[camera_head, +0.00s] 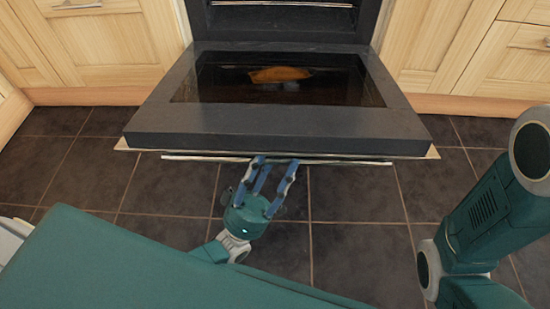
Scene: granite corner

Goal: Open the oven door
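The oven door (270,122) is folded down, lying nearly flat in front of the oven (285,20). Its dark frame surrounds a glossy glass panel (210,80). A thin metal handle (350,162) runs along the door's front edge. My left gripper (276,162) is just in front of this edge, fingers pointing at the handle. Its fingers are spread apart with nothing seen between them. Its tips are at the handle; whether they touch it I cannot tell. My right arm is at the right, but its gripper is out of view.
Pale wooden cabinets stand left (110,45) and right (510,60) of the oven. An orange-brown shape (280,74) shows at the glass; I cannot tell whether it is an object or a reflection. Dark floor tiles (355,195) lie clear in front of the door.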

